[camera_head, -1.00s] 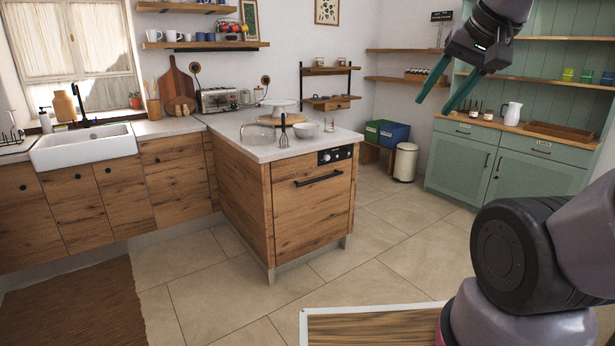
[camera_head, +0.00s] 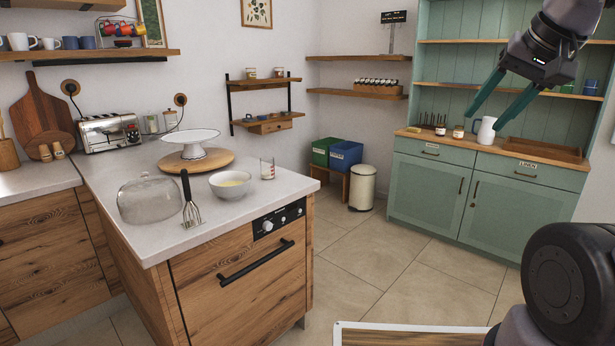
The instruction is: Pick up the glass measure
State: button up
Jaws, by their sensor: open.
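A small clear glass measure (camera_head: 267,169) with reddish markings stands upright on the white counter (camera_head: 240,205), near its right edge.
A white cake stand (camera_head: 190,141) is on the wooden board (camera_head: 196,162) behind. A bin (camera_head: 362,187) and green cabinet (camera_head: 480,190) stand beyond open floor (camera_head: 390,255).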

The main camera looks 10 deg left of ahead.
aim_at(266, 163)
jog(key=i+z, duration=0.25)
jog(key=i, duration=0.65)
jog(key=i+l+u, duration=0.1)
jog(key=i+u, duration=0.3)
jog(key=i+l+u, duration=0.25)
jog(key=u, duration=0.15)
jog(key=i+u, duration=0.25)
jog(key=u, duration=0.15)
jog(key=i+u, duration=0.2)
jog(key=u, duration=0.2)
jog(key=i+l+u, duration=0.15)
jog(key=u, duration=0.25)
jog(key=i+j, duration=0.15)
jog(key=j, duration=0.1)
